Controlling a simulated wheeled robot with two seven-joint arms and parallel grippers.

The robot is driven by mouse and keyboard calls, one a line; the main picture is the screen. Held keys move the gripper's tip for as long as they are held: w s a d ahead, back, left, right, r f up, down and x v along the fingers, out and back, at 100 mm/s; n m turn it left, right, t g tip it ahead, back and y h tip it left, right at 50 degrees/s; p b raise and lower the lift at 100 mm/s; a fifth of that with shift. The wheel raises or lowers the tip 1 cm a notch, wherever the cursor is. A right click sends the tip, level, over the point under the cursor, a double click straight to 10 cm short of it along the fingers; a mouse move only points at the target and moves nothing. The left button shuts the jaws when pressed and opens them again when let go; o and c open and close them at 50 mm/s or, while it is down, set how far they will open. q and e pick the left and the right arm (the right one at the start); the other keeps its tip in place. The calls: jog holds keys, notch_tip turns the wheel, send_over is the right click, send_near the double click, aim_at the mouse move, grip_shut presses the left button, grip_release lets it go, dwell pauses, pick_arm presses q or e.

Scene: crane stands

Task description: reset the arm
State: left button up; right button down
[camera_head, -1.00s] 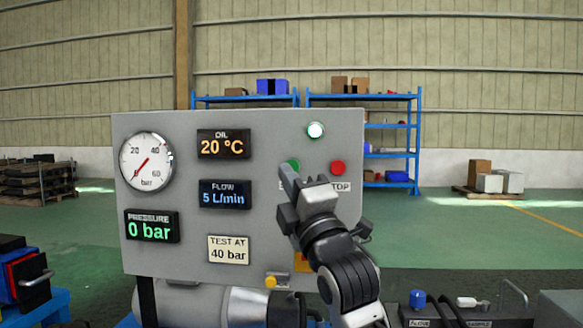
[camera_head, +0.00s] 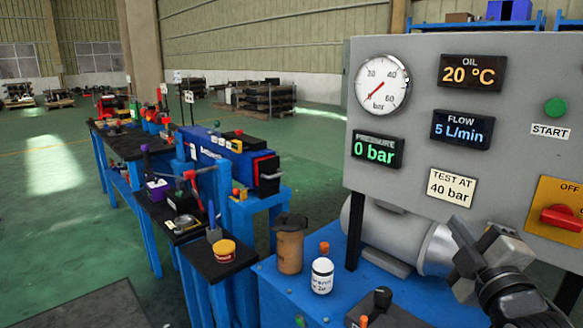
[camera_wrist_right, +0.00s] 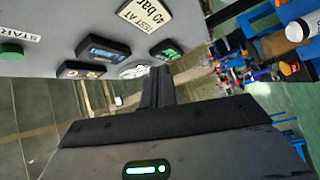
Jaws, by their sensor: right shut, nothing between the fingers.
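My right gripper (camera_head: 462,235) is at the lower right of the head view, in front of the lower part of the grey panel (camera_head: 415,195). Its fingers (camera_wrist_right: 155,85) are together and empty in the right wrist view. The panel carries a round gauge with its needle near the low end, and displays reading 20 °C, 5 L/min and 0 bar. A green START button (camera_head: 556,107) and a red rotary switch (camera_head: 562,218) are at its right. My left gripper is not in view.
A blue bench (camera_head: 290,290) below the panel holds a brown canister (camera_head: 290,248) and a white bottle (camera_head: 322,276). Further left, blue-legged benches carry a blue machine (camera_head: 220,150) and tools. Open green floor lies to the left.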

jog(key=s+a+f+m+g+y, duration=0.25)
jog(key=a+f, duration=0.25)
jog(key=f, duration=0.5)
jog(key=s+a+f+m+g+y, duration=0.1)
jog(key=s+a+f+m+g, duration=0.25)
jog(key=f, duration=0.55)
jog(key=s+a+f+m+g+y+p, duration=0.1)
jog(key=s+a+f+m+g, duration=0.2)
jog(key=s+a+f+m, duration=0.2)
jog(key=s+a+f, duration=0.3)
jog(key=s+f, duration=0.3)
jog(key=s, duration=0.1)
jog(key=shift+s+a+y, duration=0.2)
jog(key=shift+s+y, duration=0.1)
jog(key=shift+y, duration=0.05)
